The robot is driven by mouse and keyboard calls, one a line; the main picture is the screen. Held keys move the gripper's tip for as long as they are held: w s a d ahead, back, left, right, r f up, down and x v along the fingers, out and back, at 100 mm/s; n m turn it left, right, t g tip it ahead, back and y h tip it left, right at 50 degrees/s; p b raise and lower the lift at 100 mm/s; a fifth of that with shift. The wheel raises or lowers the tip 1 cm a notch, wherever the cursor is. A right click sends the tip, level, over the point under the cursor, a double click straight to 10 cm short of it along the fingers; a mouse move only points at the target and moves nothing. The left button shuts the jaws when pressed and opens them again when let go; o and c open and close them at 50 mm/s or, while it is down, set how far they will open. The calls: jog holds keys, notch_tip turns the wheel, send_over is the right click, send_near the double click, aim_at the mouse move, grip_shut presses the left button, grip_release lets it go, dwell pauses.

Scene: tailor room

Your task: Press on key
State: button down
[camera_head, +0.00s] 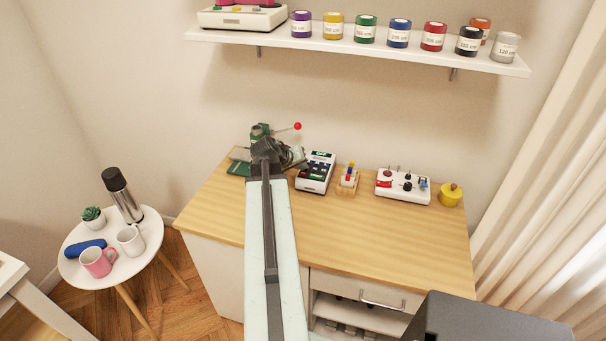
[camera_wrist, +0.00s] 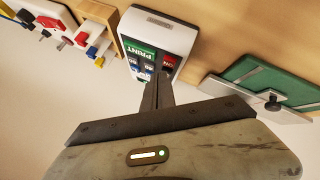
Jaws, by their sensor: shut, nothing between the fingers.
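The white label printer or calculator-like device (camera_head: 316,172) stands on the wooden table, right of my gripper (camera_head: 288,157) in the head view. In the wrist view the device (camera_wrist: 158,38) shows a green key marked PRINT (camera_wrist: 140,50), dark and blue keys, and a red key (camera_wrist: 168,61) whose small lettering looks like ON. My gripper (camera_wrist: 160,80) is shut and empty. Its fingertips are at the lower edge of the key area, just below the red key in the picture. The fingers hide some keys. I cannot tell whether they touch one.
A small wooden rack (camera_head: 348,181), a white switch box (camera_head: 403,187) and a yellow pot (camera_head: 450,195) stand to the right. The table's front (camera_head: 380,240) is clear.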

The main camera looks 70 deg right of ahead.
aim_at(301, 175)
jog(key=shift+f+b, duration=0.3)
jog(key=shift+f, duration=0.1)
jog(key=shift+f+b, duration=0.4)
jog(key=shift+b, duration=0.05)
dwell(0.4)
jog(key=shift+r, duration=0.15)
jog(key=shift+r+p, duration=0.75)
jog(key=shift+p, duration=0.2)
notch_tip(301, 175, up, 5)
jog(key=p, duration=0.5)
dwell(0.3)
